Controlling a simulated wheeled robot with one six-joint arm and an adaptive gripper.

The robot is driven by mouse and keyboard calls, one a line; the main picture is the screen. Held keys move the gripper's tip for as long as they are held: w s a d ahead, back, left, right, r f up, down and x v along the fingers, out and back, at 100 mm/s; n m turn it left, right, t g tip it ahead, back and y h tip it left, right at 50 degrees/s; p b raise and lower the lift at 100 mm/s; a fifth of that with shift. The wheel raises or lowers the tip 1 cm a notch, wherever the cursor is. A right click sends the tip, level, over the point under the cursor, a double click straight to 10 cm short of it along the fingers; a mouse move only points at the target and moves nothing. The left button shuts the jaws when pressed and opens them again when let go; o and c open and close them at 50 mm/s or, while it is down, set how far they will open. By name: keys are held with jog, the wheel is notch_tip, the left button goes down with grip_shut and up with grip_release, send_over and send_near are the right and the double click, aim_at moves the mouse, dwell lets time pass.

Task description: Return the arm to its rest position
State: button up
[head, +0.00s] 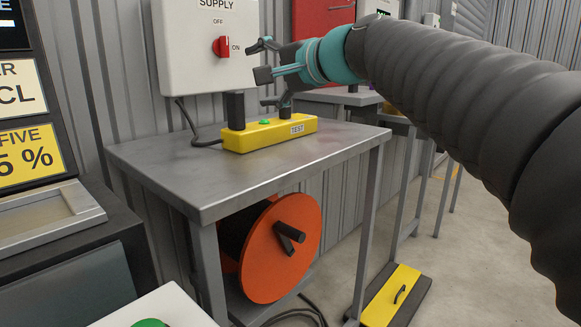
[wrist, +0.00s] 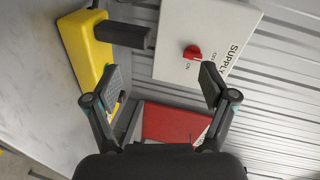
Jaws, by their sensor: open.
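My gripper (head: 262,62) is open in the head view, reaching in from the right on my ribbed dark arm. It is above the right part of the yellow test box and in front of the supply box. No object shows between its fingers. In the wrist view my gripper (wrist: 163,77) shows two spread fingers with a clear gap. The supply box's red knob (wrist: 192,52) is seen beyond them, between the fingertips in the picture. The yellow test box (wrist: 90,48) lies left of the left finger, which covers part of it. My arm is stretched out, not folded.
The metal table (head: 150,165) carries the yellow test box (head: 262,138), which has a black upright block (head: 235,110). The white supply box (head: 180,60) hangs behind. An orange reel (head: 275,255) stands beneath. A yellow-topped case (head: 388,300) lies on the floor at right. Open floor shows at far right.

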jog(key=s+d+f+n+g+h+p, duration=0.1)
jog(key=s+d+f, duration=0.5)
jog(key=f, duration=0.6)
jog(key=s+d+f+n+g+h+p, duration=0.1)
jog(key=s+d+f+n+g+h, duration=0.1)
jog(key=s+d+f+h, duration=0.4)
jog(key=s+d+f+n+g+h+p, duration=0.1)
jog(key=s+d+f+n+h, duration=0.3)
jog(key=s+d+f, duration=0.4)
jog(key=s+f+g, duration=0.1)
jog(key=s+f, duration=0.5)
jog(key=f, duration=0.4)
jog(key=shift+d+g, duration=0.25)
jog(key=shift+g, duration=0.05)
